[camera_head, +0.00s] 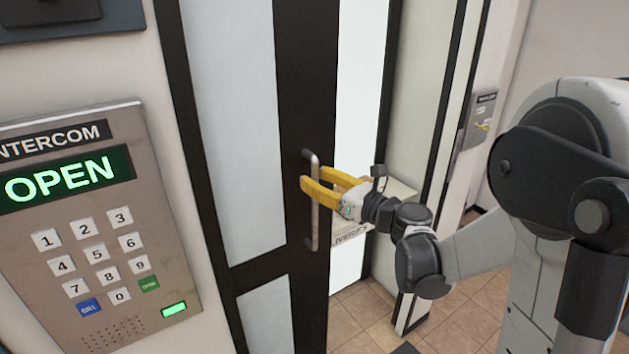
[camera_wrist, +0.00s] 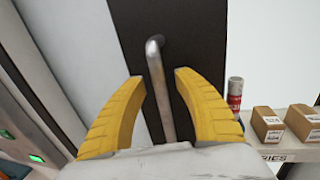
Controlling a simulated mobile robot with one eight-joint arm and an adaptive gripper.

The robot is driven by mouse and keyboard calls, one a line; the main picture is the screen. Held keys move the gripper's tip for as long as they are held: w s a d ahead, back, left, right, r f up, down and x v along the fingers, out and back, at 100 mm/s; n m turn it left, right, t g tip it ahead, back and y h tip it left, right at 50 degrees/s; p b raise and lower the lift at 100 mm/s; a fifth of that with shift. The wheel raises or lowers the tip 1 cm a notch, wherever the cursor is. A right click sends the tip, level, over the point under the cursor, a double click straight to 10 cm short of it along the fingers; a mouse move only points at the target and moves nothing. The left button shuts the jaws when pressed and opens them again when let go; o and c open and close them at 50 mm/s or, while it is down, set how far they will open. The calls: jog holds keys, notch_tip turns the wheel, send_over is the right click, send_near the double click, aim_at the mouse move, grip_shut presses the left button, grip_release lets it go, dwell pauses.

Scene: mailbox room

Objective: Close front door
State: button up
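The front door (camera_head: 291,120) has a dark frame and pale panels. To the right of its edge, a bright gap shows a shelf and tiled floor beyond, so it stands open. A vertical metal bar handle (camera_head: 313,222) is on the door near that edge; it also shows in the wrist view (camera_wrist: 158,75). My gripper (camera_head: 308,184) has its yellow fingers at the upper half of the handle. Contact cannot be told. The lower handle is hidden there.
An intercom panel (camera_head: 92,222) reading OPEN is on the wall at left. A shelf (camera_head: 347,234) is right of the door edge; in the wrist view it holds cardboard boxes (camera_wrist: 268,125) and a red can (camera_wrist: 235,95). Tiled floor (camera_head: 365,306) is clear below.

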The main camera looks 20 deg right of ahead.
jog(key=shift+w+a, duration=0.15)
jog(key=shift+w, duration=0.15)
grip_shut()
